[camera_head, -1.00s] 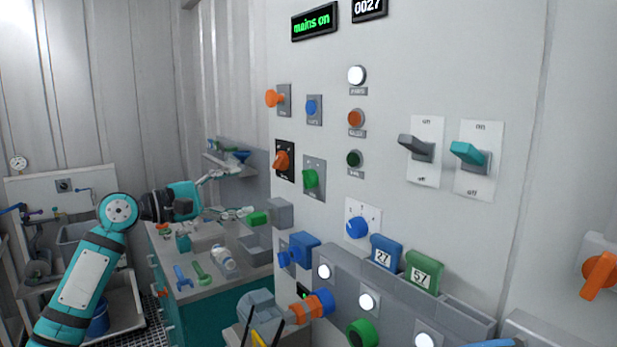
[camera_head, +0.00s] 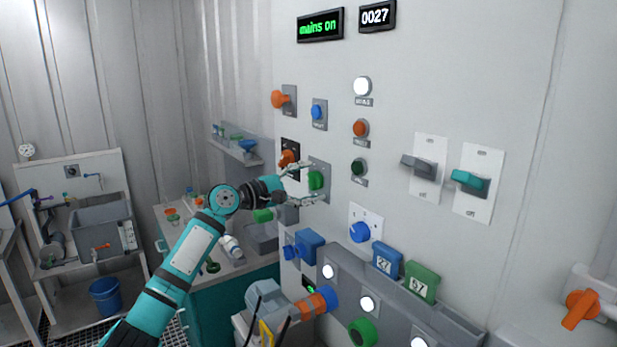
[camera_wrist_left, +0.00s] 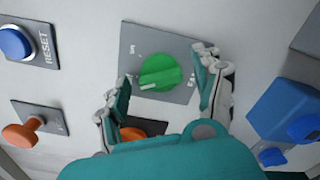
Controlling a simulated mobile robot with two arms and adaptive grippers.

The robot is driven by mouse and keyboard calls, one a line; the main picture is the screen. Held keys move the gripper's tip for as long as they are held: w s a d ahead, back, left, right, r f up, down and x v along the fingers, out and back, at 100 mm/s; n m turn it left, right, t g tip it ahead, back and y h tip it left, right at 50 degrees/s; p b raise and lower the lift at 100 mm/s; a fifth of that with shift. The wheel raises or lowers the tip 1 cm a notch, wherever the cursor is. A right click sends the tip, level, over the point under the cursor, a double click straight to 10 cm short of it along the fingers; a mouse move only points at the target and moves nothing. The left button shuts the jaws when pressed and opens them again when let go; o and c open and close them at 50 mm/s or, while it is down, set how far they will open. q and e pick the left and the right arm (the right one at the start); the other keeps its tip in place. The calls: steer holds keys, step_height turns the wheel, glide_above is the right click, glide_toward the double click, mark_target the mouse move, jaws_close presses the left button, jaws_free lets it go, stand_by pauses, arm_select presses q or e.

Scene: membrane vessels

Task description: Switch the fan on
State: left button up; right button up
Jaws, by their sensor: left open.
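A green rotary knob (camera_head: 316,180) sits on a grey plate on the white wall panel. In the left wrist view the green knob (camera_wrist_left: 160,72) is near the middle, with a pale line on it and small lettering on its plate. My left gripper (camera_head: 311,184) is open, and its two fingers (camera_wrist_left: 165,68) stand on either side of the knob. I cannot tell whether they touch it. My right gripper is not in view.
An orange knob on a black plate (camera_head: 288,159) is close by at the upper left. A blue RESET button (camera_wrist_left: 15,44) and an orange push knob (camera_wrist_left: 20,136) are near. A blue block (camera_wrist_left: 287,112) juts out. Two lever switches (camera_head: 468,182) are further right.

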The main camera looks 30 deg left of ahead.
arm_select(q)
steer(key=shift+w, duration=0.1)
steer(key=shift+c, duration=0.2)
steer(key=shift+d, duration=0.1)
steer(key=c, duration=1.1)
steer(key=shift+c, duration=0.2)
